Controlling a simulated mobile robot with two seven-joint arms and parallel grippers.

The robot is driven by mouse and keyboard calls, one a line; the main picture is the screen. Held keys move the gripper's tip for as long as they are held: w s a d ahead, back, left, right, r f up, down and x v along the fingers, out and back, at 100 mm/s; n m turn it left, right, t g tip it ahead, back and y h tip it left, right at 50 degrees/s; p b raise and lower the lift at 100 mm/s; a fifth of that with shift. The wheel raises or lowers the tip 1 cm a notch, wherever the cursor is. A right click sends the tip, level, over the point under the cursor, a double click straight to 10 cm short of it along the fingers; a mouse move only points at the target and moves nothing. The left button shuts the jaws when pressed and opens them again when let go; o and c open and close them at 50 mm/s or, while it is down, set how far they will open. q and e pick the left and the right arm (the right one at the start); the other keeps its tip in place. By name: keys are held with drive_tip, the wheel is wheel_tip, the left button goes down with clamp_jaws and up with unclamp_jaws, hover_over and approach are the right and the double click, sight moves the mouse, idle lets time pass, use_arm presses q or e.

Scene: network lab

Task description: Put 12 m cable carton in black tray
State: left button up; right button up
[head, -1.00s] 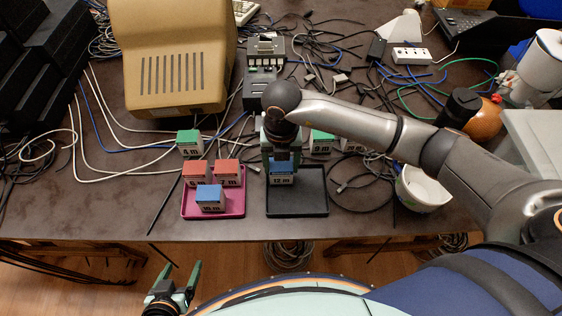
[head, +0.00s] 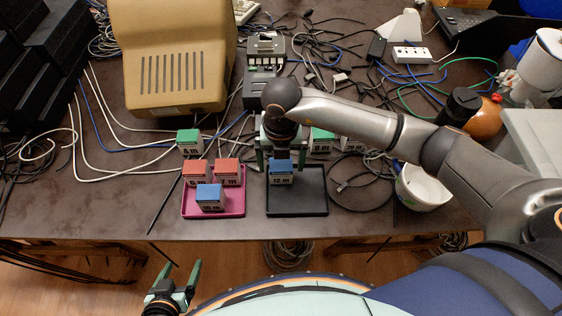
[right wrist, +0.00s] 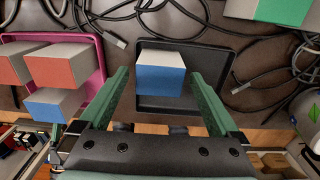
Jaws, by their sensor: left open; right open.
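The 12 m carton (head: 281,173), white with a blue top, stands in the back part of the black tray (head: 297,206). In the right wrist view the carton (right wrist: 161,78) sits inside the black tray (right wrist: 208,116), apart from both fingers. My right gripper (head: 277,158) is open and empty just above and behind the carton; in the right wrist view its green fingers (right wrist: 163,95) are spread on either side. My left gripper (head: 181,279) is open and empty in front of the table edge, low at the left.
A magenta tray (head: 232,208) beside the black one holds two red-topped cartons and a blue-topped one. Green-topped cartons 4 m (head: 189,142) and 9 m (head: 321,141) stand behind. A white bowl (head: 424,187) and loose cables lie right. The black tray's front is free.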

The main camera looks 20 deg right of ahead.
sight(281, 164)
wheel_tip(281, 164, up, 12)
drive_tip(key=shift+f, duration=0.15)
